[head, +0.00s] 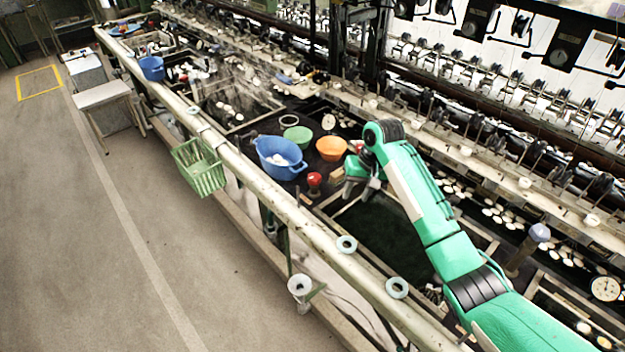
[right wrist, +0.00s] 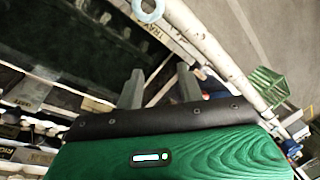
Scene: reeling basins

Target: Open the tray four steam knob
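A red knob (head: 314,180) stands on the dark ledge between the blue basin and the dark water tray (head: 380,235). A second red part (head: 357,144) shows behind my right gripper, mostly hidden. I cannot read which tray either belongs to. No knob shows clearly there. My left gripper is out of view.
A blue basin (head: 280,160), a green bowl (head: 298,136) and an orange bowl (head: 331,148) stand left of the gripper. A green basket (head: 198,168) hangs on the front rail. A grey-blue knob (head: 540,232) stands at the right.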

